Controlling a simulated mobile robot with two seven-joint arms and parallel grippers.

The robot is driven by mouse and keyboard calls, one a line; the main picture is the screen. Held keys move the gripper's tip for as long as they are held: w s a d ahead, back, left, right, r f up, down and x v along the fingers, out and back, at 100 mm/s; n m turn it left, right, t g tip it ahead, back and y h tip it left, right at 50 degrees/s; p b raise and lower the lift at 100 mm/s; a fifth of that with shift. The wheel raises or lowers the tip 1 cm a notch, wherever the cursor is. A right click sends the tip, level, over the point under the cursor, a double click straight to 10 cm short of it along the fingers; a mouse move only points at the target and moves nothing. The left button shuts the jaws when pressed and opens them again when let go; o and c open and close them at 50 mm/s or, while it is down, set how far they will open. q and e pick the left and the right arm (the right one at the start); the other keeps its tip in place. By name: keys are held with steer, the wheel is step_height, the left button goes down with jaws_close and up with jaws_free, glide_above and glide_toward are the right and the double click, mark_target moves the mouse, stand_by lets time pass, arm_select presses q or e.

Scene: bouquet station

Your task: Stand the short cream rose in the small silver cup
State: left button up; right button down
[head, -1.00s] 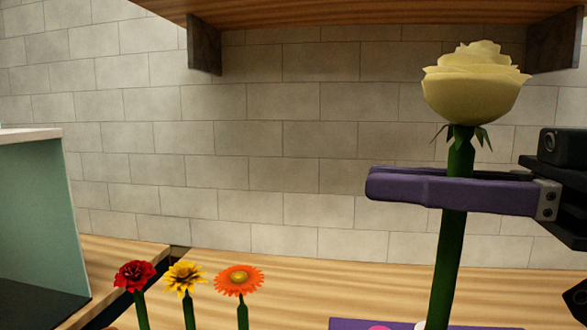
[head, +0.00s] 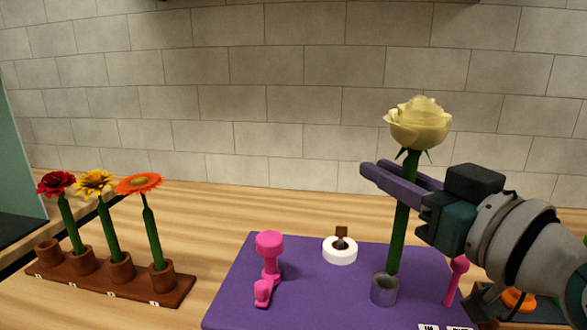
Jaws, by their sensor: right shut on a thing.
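The cream rose (head: 418,124) has a thick green stem and stands nearly upright, leaning slightly. My right gripper (head: 378,172), with purple fingers, is shut on its stem just below the bloom. The small silver cup (head: 383,291) stands on the purple mat (head: 320,285). The stem's lower end meets the cup's rim; it looks to be in the cup's mouth, but I cannot tell how deep, or whether it touches the bottom. My left gripper is not in view.
A brown wooden holder (head: 172,290) at left carries a red flower (head: 56,183), a yellow flower (head: 95,183) and an orange flower (head: 139,184). On the mat are a pink tool (head: 268,262), a white ring (head: 340,252) and another pink thing (head: 456,275) right of the cup.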

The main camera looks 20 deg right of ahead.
steer(key=m+h+b, duration=0.1)
steer(key=b, duration=0.1)
steer(key=f+m+h+b, duration=0.1)
steer(key=h+b, duration=0.1)
steer(key=w+d+m+h+b, duration=0.1)
steer(key=h+b, duration=0.1)
steer(key=shift+f, duration=0.3)
stand_by(0.5)
steer(key=shift+f+g, duration=0.3)
steer(key=shift+f, duration=0.1)
stand_by(1.1)
stand_by(0.3)
steer(key=shift+f, duration=0.55)
steer(key=shift+s+f+b, duration=0.1)
steer(key=shift+f+b, duration=0.15)
steer(key=shift+b, duration=0.05)
steer(key=shift+f, duration=0.55)
stand_by(1.0)
